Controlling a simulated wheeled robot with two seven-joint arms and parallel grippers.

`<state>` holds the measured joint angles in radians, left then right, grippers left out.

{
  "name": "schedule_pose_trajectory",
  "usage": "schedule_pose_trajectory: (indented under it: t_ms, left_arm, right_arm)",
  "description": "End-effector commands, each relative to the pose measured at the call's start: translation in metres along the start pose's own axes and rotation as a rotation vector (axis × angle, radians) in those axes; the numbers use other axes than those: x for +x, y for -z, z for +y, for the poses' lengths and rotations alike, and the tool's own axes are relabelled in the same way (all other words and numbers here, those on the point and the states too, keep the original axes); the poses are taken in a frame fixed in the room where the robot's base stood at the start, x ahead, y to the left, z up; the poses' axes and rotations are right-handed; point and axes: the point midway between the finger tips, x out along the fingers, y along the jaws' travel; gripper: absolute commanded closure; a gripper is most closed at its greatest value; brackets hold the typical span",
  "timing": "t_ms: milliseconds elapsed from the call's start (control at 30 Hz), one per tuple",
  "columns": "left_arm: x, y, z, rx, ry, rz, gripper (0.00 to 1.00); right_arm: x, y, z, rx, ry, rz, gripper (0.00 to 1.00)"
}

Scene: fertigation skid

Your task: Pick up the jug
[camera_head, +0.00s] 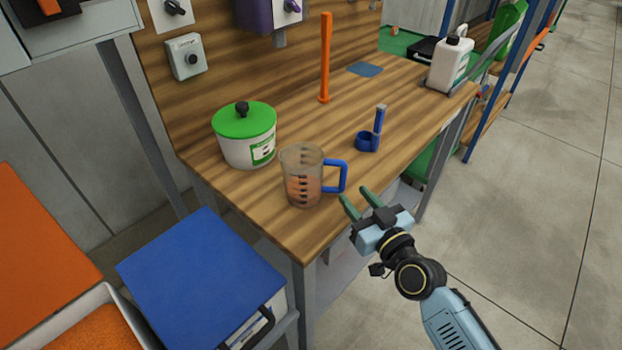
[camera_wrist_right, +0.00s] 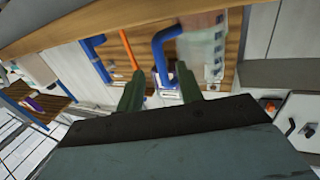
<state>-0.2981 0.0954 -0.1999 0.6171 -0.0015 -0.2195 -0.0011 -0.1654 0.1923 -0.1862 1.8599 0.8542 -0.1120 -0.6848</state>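The jug (camera_head: 301,182) is a clear measuring jug with dark marks and a blue handle (camera_head: 343,176). It stands upright near the front corner of the wooden bench, its handle toward the right. My right gripper (camera_head: 354,193) is open and empty, just right of and in front of the handle. In the right wrist view the jug (camera_wrist_right: 204,45) shows at the top, and its blue handle (camera_wrist_right: 162,58) lies ahead in the gap between the two green fingers (camera_wrist_right: 160,80). No contact is visible. My left gripper is not in view.
On the bench (camera_head: 290,228) a white tub with a green lid (camera_head: 246,135) stands close behind the jug. A blue scoop (camera_head: 369,140), an upright orange stick (camera_head: 325,60) and a white canister (camera_head: 449,62) are farther back. A blue box (camera_head: 200,265) is below left.

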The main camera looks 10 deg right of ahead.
Motion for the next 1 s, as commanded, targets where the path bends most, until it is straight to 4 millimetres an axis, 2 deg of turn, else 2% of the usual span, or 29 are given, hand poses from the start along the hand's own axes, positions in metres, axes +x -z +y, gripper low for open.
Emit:
schedule_pose_trajectory:
  t_ms: [233, 500, 800, 1000]
  left_arm:
    - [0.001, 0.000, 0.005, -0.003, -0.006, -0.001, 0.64]
    - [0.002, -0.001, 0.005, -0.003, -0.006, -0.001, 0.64]
    - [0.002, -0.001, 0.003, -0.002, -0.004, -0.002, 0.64]
    - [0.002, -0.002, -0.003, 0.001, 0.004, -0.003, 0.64]
  right_arm:
    - [0.020, 0.002, 0.000, 0.002, 0.000, 0.001, 0.64]
    - [0.058, 0.003, 0.001, 0.001, -0.001, -0.001, 0.64]
    - [0.063, 0.003, 0.000, 0.000, 0.000, -0.002, 0.64]
    - [0.063, 0.003, 0.000, 0.000, 0.000, -0.002, 0.88]
